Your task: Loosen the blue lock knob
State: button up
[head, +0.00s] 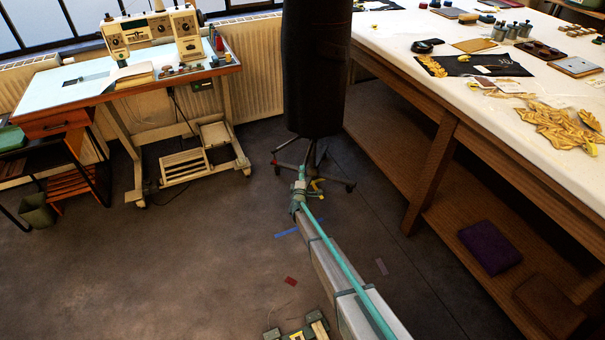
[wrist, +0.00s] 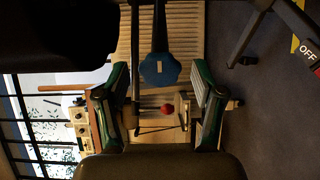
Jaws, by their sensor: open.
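The blue lock knob (wrist: 160,70) is a lobed knob on a dark vertical post, in the upper middle of the wrist view. My gripper (wrist: 160,84) is open, with one green-sided finger on each side of the knob. Gaps show between the knob and both fingers, and nothing is held. In the head view my gripper (head: 299,188) is at the stand below the black dress form (head: 317,70). The knob cannot be made out there.
The stand's wheeled legs (head: 340,183) spread on the floor around my gripper. A sewing table (head: 95,82) is at the left and a long worktable (head: 400,40) at the right. A red ball-like part (wrist: 167,109) shows below the knob in the wrist view. Open floor lies left of my arm.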

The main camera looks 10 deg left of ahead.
jog(key=s, duration=1)
jog(key=shift+d, duration=0.25)
jog(key=s+a+f+m+g+y, duration=0.25)
jog(key=s+f+m+g, duration=0.25)
jog(key=s+f+g, duration=0.4)
jog(key=s+d+f+m+g, duration=0.1)
jog(key=s+d+m+g, duration=0.15)
jog(key=s, duration=0.45)
jog(key=s+d+f+m+g+p, duration=0.1)
jog(key=s+d, duration=0.3)
jog(key=s, duration=0.3)
jog(key=s+d+f+m+g, duration=0.1)
jog(key=s+d+g, duration=0.15)
jog(key=s, duration=0.45)
jog(key=s+d+r+m+g+h+p, duration=0.1)
jog(key=s+d+r+m+g, duration=0.2)
jog(key=s, duration=1.2)
jog(key=s+d+r+m+g+h+p, duration=0.1)
jog(key=s+d+r+m+g+p, duration=0.1)
jog(key=s+d+r, duration=0.7)
jog(key=s+d+r+m+g+h+p, duration=0.1)
jog(key=s+d+r+m+g, duration=0.3)
jog(key=s+d, duration=0.8)
jog(key=s+r+p, duration=0.1)
jog(key=s+r, duration=0.1)
jog(key=s, duration=0.7)
jog(key=shift+s+g, duration=0.2)
jog(key=shift+g, duration=0.2)
